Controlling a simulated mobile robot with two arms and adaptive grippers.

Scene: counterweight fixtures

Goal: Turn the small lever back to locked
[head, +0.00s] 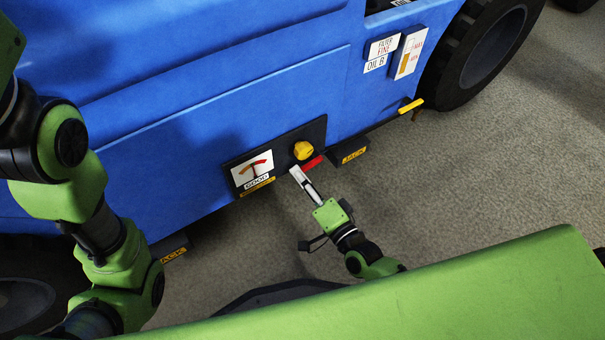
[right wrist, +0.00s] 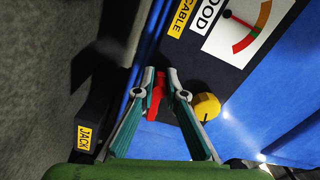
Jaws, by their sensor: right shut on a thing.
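The small red lever (head: 312,163) sits on a dark panel (head: 317,131) low on the side of the blue machine, just below a yellow knob (head: 303,150). In the right wrist view the red lever (right wrist: 156,96) is between the fingertips of my right gripper (right wrist: 158,84), which is shut on it. The yellow knob (right wrist: 206,106) is just right of the fingers there. In the head view my right gripper (head: 300,178) reaches up to the lever from below, partly covering it. My left arm comes in from the left; its gripper is not in view.
A gauge (head: 252,173) marked GOOD is left of the knob. JACK blocks (head: 350,153) stick out low along the machine (head: 240,110). A yellow handle (head: 410,105) and a wheel (head: 488,50) are to the right. Grey floor (head: 480,160) is clear in front.

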